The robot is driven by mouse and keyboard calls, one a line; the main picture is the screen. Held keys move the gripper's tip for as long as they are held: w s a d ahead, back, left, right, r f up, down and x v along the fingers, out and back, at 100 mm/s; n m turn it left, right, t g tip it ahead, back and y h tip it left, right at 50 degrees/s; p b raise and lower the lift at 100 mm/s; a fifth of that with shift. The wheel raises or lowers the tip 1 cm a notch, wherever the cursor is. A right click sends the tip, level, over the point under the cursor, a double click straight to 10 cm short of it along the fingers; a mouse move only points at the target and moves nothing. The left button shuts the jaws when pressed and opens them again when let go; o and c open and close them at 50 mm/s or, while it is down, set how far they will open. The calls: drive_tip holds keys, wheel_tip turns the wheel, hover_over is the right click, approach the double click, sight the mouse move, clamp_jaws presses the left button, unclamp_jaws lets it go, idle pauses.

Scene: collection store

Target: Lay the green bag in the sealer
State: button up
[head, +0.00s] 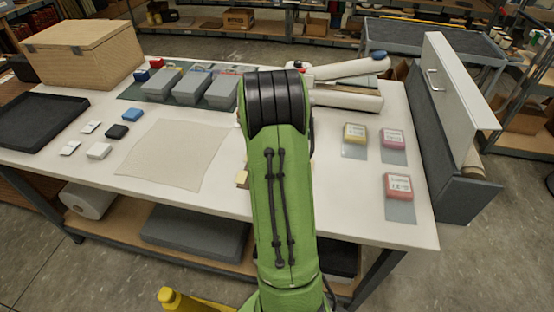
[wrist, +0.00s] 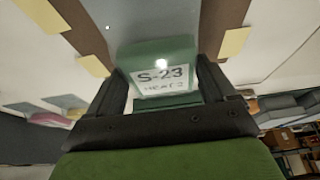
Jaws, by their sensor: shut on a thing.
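The green bag (wrist: 160,68) shows in the wrist view with a white label reading "S-23" and a second line like "HEAT 2". My gripper (wrist: 162,85) is shut on it, one finger at each side. The gripper and bag are hidden behind my green arm in the head view. The sealer (head: 345,100) looks to be the white device at the back middle of the table.
Yellow (head: 355,131), pink (head: 392,138) and red (head: 398,185) labelled packs stand at the table's right. Grey boxes (head: 193,86) stand back left by a wooden box (head: 85,50). A beige cloth (head: 175,155) lies left of my arm. A grey cabinet (head: 445,140) adjoins the right edge.

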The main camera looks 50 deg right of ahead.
drive_tip(key=shift+f, duration=0.95)
drive_tip(key=shift+f, duration=0.2)
drive_tip(key=o, duration=1)
drive_tip(key=shift+r, duration=0.1)
